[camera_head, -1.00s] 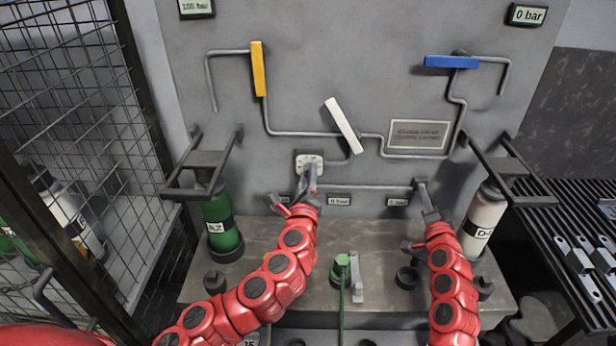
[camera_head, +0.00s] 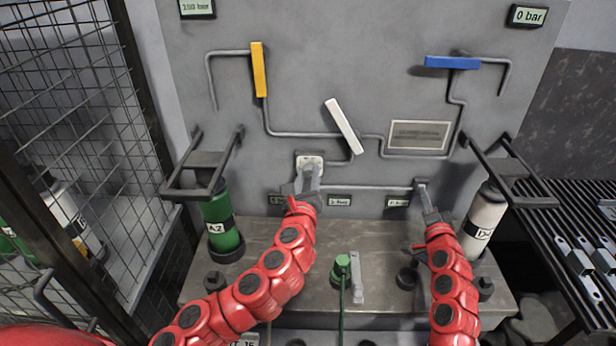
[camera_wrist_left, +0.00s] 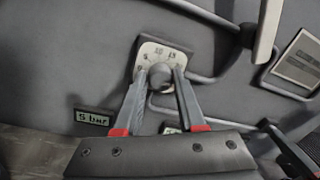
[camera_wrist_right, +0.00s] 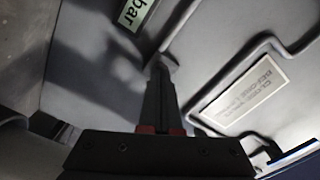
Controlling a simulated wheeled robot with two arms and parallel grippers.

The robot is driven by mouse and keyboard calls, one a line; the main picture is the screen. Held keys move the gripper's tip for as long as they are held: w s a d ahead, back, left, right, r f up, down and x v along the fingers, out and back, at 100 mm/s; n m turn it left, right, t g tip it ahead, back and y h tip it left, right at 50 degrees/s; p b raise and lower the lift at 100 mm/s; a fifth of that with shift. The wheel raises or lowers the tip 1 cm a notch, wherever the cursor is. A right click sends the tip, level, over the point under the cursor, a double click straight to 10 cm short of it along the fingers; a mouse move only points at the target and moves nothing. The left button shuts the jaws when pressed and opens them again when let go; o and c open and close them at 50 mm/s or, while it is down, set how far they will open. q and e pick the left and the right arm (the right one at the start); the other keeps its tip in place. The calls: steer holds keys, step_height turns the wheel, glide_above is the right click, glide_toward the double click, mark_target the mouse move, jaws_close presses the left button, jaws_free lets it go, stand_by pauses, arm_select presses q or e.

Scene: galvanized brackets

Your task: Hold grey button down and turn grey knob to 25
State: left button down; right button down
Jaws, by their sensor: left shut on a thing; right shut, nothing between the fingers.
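The grey knob (camera_wrist_left: 160,77) sits on a pale dial plate (camera_wrist_left: 150,57) with numbers on its rim; the plate also shows in the head view (camera_head: 310,160). My left gripper (camera_wrist_left: 163,80) has one finger on each side of the knob and is shut on it. The knob's pointer setting cannot be read. My right gripper (camera_head: 423,187) is shut and empty, its tips against the panel at the right end of a horizontal pipe. In the right wrist view its fingertips (camera_wrist_right: 160,68) meet a small grey part, likely the grey button, mostly hidden by them.
The panel carries yellow (camera_head: 258,70), white (camera_head: 343,126) and blue (camera_head: 452,62) handles and a sign plate (camera_head: 419,135). A display (camera_wrist_left: 94,117) reads 5 bar. A green bottle (camera_head: 222,218) and a white bottle (camera_head: 486,220) flank the arms. A green-topped part (camera_head: 342,262) stands between them.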

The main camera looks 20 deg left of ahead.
stand_by(0.3)
arm_select(q)
steer(key=c, duration=0.5)
jaws_free()
steer(key=shift+s, duration=0.6)
steer(key=v, duration=0.6)
steer(key=shift+s+d, duration=0.15)
